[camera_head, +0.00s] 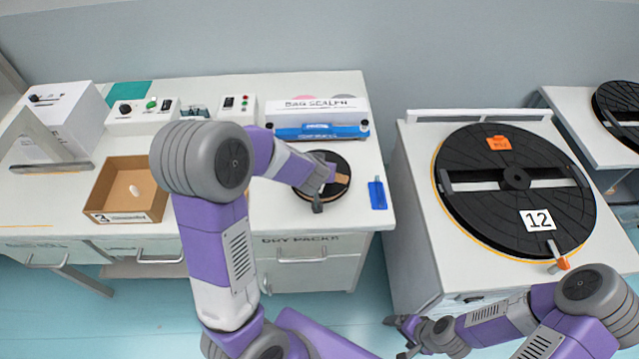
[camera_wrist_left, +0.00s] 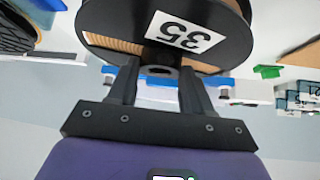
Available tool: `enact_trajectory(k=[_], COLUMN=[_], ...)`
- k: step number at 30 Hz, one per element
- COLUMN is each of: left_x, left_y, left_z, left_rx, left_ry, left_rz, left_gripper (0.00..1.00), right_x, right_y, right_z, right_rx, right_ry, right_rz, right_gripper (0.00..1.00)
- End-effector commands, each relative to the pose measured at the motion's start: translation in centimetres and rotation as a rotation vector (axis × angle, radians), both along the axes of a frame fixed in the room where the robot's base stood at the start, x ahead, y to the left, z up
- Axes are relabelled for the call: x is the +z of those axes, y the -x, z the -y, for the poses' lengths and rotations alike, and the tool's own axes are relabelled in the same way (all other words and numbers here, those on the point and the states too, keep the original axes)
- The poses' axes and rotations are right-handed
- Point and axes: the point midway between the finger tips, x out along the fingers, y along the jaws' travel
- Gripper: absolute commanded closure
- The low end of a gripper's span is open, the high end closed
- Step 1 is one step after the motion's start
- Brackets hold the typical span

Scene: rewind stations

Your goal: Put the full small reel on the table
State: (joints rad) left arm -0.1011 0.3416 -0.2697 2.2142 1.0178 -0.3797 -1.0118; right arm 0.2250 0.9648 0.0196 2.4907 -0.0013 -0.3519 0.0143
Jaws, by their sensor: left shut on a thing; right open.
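The small reel (camera_head: 341,164) is black with tan wound material showing. In the head view it is at the right end of the left-hand table (camera_head: 355,222), over or on its top; I cannot tell whether it touches. In the left wrist view the reel (camera_wrist_left: 100,22) fills the top and carries a white label reading 35. My left gripper (camera_head: 318,197), also in the left wrist view (camera_wrist_left: 160,82), is shut on the reel at its middle. The arm hides part of the reel in the head view. My right gripper (camera_head: 405,336) is open and empty, low beside the right-hand cabinet.
A blue bag sealer (camera_head: 320,131) stands behind the reel, and a small blue item (camera_head: 377,194) lies to its right. A cardboard box (camera_head: 127,185) is at the left. A large black reel (camera_head: 560,185) labelled 12 lies on the right-hand cabinet (camera_head: 425,235). A gap separates the stations.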

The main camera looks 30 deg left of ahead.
Motion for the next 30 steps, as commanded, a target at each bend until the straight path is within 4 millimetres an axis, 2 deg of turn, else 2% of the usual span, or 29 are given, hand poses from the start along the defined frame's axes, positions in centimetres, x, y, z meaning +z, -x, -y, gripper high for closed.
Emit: enact_trajectory(k=[5, 12, 25, 26, 30], left_x=[-1.0, -3.8, -4.1, -4.3, -4.2], left_y=[-0.1, -0.1, -0.1, 0.0, 0.0], left_z=[0.0, 0.0, 0.0, 0.0, 0.0], left_rx=[-0.001, -0.001, -0.001, -0.001, -0.001], left_ry=[-0.001, 0.000, -0.001, 0.000, 0.000], left_rz=[0.004, 0.003, 0.004, 0.001, 0.001], left_gripper=[1.00, 1.00, 1.00, 0.49, 0.27], right_x=[-0.9, -3.2, -3.4, -3.4, -3.3], right_y=[0.0, 0.0, 0.0, 0.0, 0.0], right_z=[0.0, 0.0, 0.0, 0.0, 0.0], right_rx=[0.000, 0.000, 0.000, 0.000, 0.000], right_ry=[0.000, 0.000, 0.000, 0.000, 0.000], right_rz=[0.001, 0.000, 0.001, 0.001, 0.001], right_gripper=[0.12, 0.12, 0.12, 0.12, 0.12])
